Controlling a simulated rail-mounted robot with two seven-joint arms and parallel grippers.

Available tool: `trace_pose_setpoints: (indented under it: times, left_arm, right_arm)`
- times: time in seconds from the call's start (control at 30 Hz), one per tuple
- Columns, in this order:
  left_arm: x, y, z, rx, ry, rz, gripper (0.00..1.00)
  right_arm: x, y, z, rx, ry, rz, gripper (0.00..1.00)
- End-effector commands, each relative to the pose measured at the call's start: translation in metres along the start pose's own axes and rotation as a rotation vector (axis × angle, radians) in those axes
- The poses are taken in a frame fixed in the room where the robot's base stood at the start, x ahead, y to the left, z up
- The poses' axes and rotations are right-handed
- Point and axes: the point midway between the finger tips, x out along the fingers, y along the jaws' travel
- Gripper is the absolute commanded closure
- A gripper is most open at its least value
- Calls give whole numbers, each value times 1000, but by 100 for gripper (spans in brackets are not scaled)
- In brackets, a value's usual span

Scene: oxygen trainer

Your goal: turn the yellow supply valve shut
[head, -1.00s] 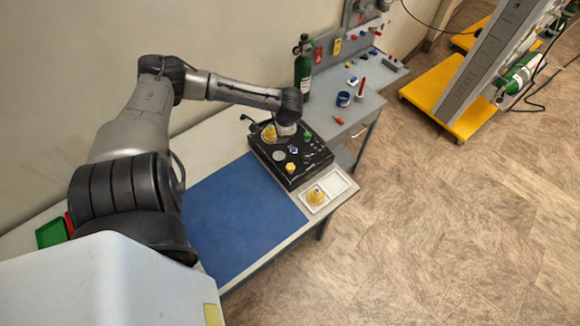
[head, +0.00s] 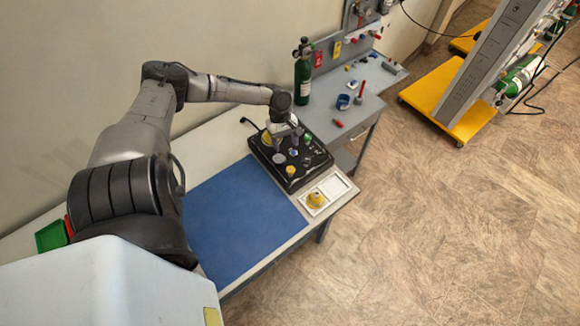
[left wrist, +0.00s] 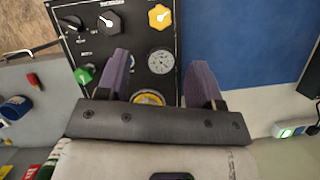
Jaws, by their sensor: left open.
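The black trainer box (head: 290,183) lies on the bench beside the blue mat. A yellow lobed knob (head: 291,170) sits near its front edge and also shows at the top of the left wrist view (left wrist: 159,16). A second yellow, round part (head: 266,137) is at the back left of the box; in the wrist view it (left wrist: 148,98) is partly hidden by my gripper's base. I cannot read which is labelled supply. My left gripper (head: 286,143) is open above the panel, fingers pointing down. In the wrist view nothing shows between its purple fingertips (left wrist: 159,57) except the panel beyond. My right gripper is out of view.
A gauge (left wrist: 160,61), a green knob (left wrist: 83,74) and a black selector (left wrist: 71,22) share the panel. A white tray (head: 341,186) holding a yellow part (head: 316,199) lies in front. A green cylinder (head: 303,75) stands behind. The blue mat (head: 240,215) is clear.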

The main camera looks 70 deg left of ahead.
Motion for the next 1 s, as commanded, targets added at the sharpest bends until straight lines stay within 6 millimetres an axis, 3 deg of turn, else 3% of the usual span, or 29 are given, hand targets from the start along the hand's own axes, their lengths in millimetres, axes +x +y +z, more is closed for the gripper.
trace_pose_setpoints:
  times: [0.2, 0.5, 0.7, 1.0]
  left_arm:
    - [43, 0, 1, -1, -4, 1, 40]
    - [89, 0, 1, 1, -2, 1, 40]
    - [105, 0, 0, 2, -1, 0, 40]
    - [110, 0, 0, 2, 0, 0, 40]
  right_arm:
    - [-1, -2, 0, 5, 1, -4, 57]
    - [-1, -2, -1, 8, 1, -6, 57]
    - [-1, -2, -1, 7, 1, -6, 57]
    - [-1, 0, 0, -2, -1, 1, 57]
